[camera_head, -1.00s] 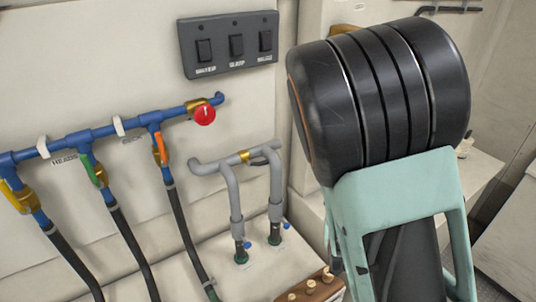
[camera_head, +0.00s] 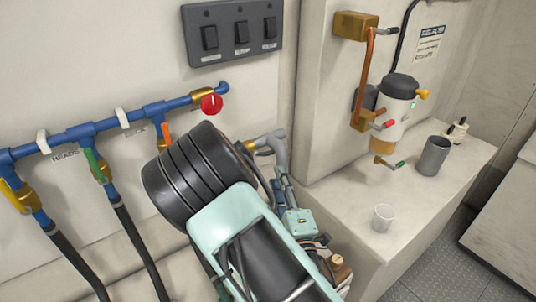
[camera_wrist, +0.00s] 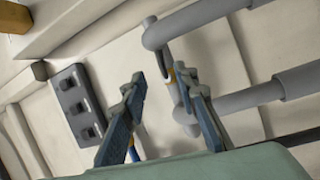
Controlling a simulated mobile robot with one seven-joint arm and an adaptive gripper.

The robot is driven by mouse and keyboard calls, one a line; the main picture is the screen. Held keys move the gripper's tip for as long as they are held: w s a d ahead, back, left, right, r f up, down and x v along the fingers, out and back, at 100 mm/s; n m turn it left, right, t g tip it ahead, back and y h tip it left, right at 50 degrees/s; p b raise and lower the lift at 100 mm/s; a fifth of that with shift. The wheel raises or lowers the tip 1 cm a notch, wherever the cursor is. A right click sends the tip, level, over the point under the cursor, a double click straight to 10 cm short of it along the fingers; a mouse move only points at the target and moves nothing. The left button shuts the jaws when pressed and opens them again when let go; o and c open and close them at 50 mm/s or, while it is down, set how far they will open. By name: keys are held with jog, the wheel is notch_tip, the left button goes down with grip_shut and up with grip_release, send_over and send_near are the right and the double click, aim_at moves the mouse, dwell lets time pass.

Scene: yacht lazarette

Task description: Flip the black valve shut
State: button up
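The black valve is on the grey pipe (camera_wrist: 215,22), which has a brass fitting (camera_head: 249,146). In the wrist view its thin dark lever (camera_wrist: 164,62) shows just beyond and between my fingertips, beside a small yellowish fitting (camera_wrist: 180,66). My gripper (camera_wrist: 164,84) is open, with its two blue-grey fingers apart on either side of the lever. I cannot tell whether either finger touches it. In the head view my arm hides most of the grey pipe, and the lever is hard to make out.
A blue manifold (camera_head: 82,138) with a red knob (camera_head: 211,103) runs along the wall at left, partly behind my arm. A switch panel (camera_head: 233,33) is above. At right, a filter unit (camera_head: 395,112) hangs over a ledge holding a grey cup (camera_head: 434,156) and a clear cup (camera_head: 383,218).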

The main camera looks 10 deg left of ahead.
aim_at(269, 153)
jog(key=x, duration=1)
jog(key=shift+w+a, duration=0.1)
jog(key=shift+w, duration=0.15)
grip_shut()
